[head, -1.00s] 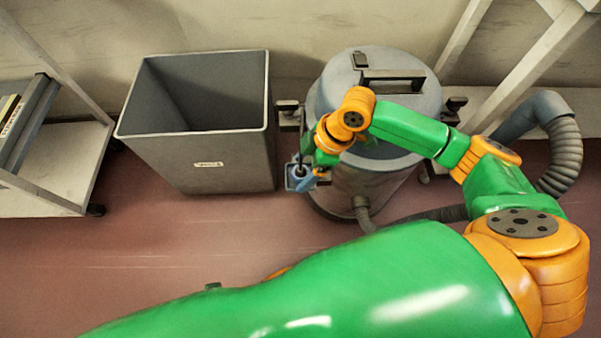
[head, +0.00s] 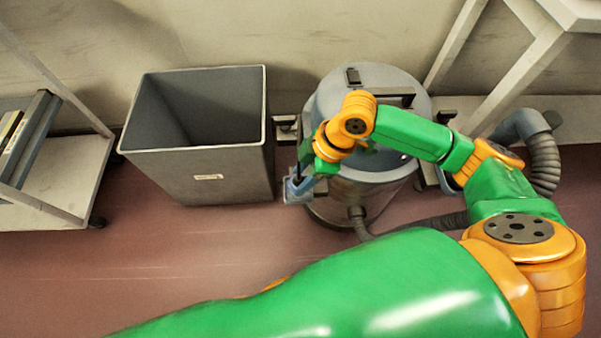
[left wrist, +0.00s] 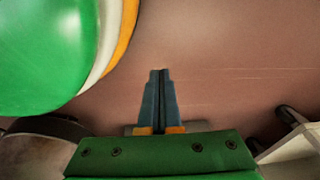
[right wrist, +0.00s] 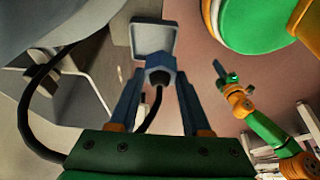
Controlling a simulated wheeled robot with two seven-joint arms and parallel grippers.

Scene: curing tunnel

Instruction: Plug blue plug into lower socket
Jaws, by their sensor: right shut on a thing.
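The blue plug (right wrist: 161,76) is between the fingers of my right gripper (right wrist: 158,84) in the right wrist view, with a black cable (right wrist: 155,112) hanging from its dark rear end. A square plate (right wrist: 153,38) with a pale face and blue-grey rim is just past the plug; I cannot tell whether they are joined. My left gripper (left wrist: 160,85) is shut and empty over the floor. I cannot make out the lower socket for certain.
A grey bin (head: 200,170) stands left of a grey drum (head: 365,200) with a ribbed hose (head: 545,165). A small fitting (head: 286,127) sits between bin and drum. A white rack (head: 60,190) is at the left. The floor in front of the bin is clear.

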